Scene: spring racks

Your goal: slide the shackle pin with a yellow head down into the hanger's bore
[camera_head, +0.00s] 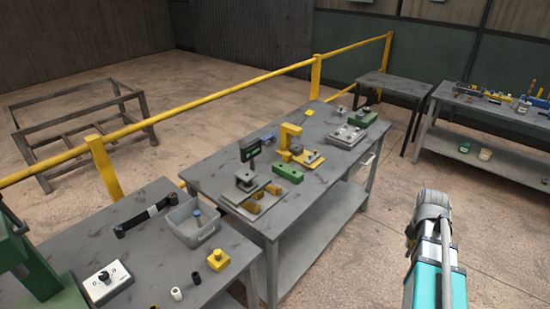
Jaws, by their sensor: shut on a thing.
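My gripper's fingers are not in view; only a teal and grey part of my arm shows at the lower right. I cannot make out the shackle pin with a yellow head for certain. A grey bracket-like block (246,181) stands on a plate with yellow supports on the middle bench, and it may be the hanger. Its bore is too small to see. A yellow block with a round knob (217,259) sits on the near bench, apart from that fixture.
The middle bench (222,174) also holds a yellow C-shaped frame (289,140), a green block (288,174) and a dark display (250,150). A grey bin (192,227) stands on the near bench. A yellow rail (210,107) runs behind.

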